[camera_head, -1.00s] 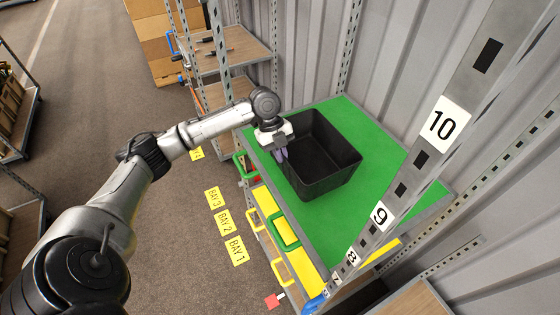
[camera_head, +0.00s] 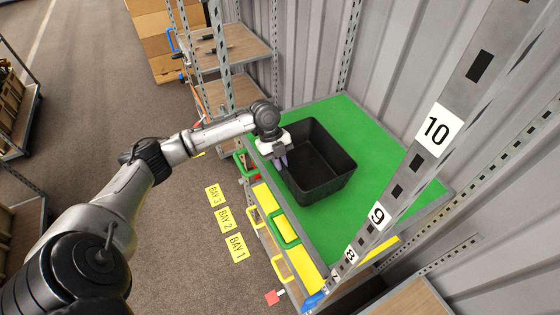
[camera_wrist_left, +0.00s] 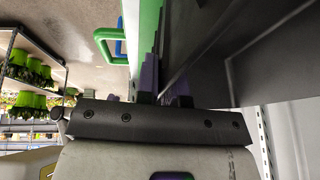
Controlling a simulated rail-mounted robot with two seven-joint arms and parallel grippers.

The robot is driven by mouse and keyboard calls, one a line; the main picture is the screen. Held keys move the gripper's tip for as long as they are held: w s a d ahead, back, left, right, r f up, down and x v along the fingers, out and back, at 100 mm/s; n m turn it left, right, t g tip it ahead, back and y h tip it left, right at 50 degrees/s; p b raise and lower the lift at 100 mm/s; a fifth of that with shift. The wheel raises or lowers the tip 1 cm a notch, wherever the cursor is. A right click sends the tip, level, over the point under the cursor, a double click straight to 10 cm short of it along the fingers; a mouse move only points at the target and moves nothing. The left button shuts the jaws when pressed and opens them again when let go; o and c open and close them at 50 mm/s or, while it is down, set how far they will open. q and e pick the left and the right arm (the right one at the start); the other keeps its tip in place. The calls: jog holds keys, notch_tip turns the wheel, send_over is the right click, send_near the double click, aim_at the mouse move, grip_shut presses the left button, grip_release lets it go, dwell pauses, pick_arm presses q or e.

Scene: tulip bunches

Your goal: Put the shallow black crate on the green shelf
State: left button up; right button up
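The black crate (camera_head: 325,185) rests on the green shelf (camera_head: 385,145) near its left side, upright and empty inside. My left gripper (camera_head: 281,162) is at the crate's left wall, pointing down. Whether a finger still touches the wall is hard to see. My right gripper is not in view.
A numbered upright post (camera_head: 408,170) stands at the front right of the shelf. A corrugated wall (camera_head: 410,60) runs behind. Bare green surface lies right of the crate.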

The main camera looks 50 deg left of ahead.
pick_arm(q)
jog(key=o, duration=0.4)
jog(key=shift+c, duration=0.2)
jog(key=shift+r, duration=0.2)
jog(key=shift+a+r, duration=0.15)
jog(key=shift+r, duration=0.1)
jog(key=b+v, duration=0.2)
jog(key=v, duration=0.9)
jog(key=shift+r, duration=0.25)
